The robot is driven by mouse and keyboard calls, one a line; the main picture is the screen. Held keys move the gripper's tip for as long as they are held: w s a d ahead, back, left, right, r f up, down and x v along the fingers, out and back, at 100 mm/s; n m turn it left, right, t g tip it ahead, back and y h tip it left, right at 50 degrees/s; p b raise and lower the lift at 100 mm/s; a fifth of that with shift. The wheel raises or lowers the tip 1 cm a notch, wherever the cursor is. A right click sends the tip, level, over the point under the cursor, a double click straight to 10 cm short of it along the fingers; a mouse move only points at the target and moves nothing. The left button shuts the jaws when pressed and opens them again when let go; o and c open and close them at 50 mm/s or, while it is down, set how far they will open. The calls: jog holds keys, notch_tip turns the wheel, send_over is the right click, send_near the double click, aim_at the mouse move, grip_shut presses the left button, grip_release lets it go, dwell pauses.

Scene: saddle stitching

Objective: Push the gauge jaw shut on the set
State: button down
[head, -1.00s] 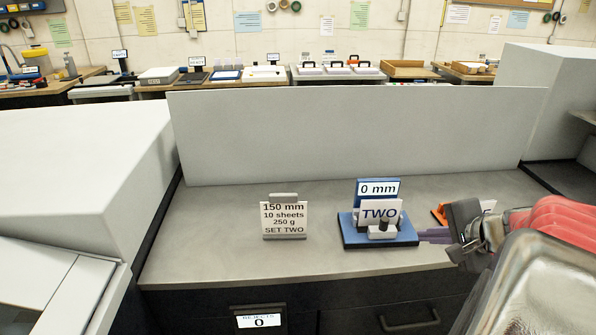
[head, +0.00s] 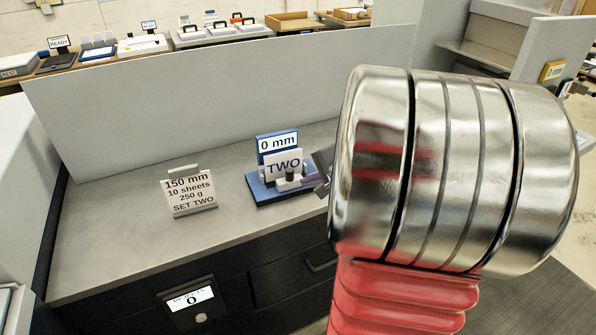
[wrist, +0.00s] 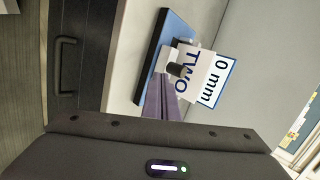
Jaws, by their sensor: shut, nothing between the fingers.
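The gauge has a blue base (head: 268,198) and a display (head: 278,143) reading 0 mm. The set (head: 284,164), a white piece marked TWO, stands upright in it. The light grey jaw (head: 296,185) with a dark post (head: 289,174) is in front of the set; whether they touch, I cannot tell. My gripper (head: 314,183) is at the gauge's right end, mostly hidden behind my arm. In the wrist view its purple fingers (wrist: 163,84) are shut and empty, their tips close to the jaw and post (wrist: 175,69); contact is unclear.
A sign (head: 190,194) reading 150 mm, 10 sheets, 250 g, SET TWO stands left of the gauge on the grey counter (head: 110,235). A grey panel (head: 190,105) rises behind. A drawer handle (head: 321,265) is below. My arm hides the counter's right part.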

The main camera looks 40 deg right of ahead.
jog(key=shift+w+d, duration=0.15)
jog(key=shift+w, duration=1.9)
jog(key=shift+w+d, duration=0.3)
jog(key=shift+w, duration=0.5)
jog(key=shift+w+d, duration=0.25)
jog(key=shift+w, duration=0.5)
jog(key=shift+s, duration=0.15)
jog(key=s, duration=0.4)
send_near(293, 175)
jog(key=v, duration=0.5)
jog(key=shift+s+d+f, duration=0.25)
jog(key=shift+d+f, duration=0.1)
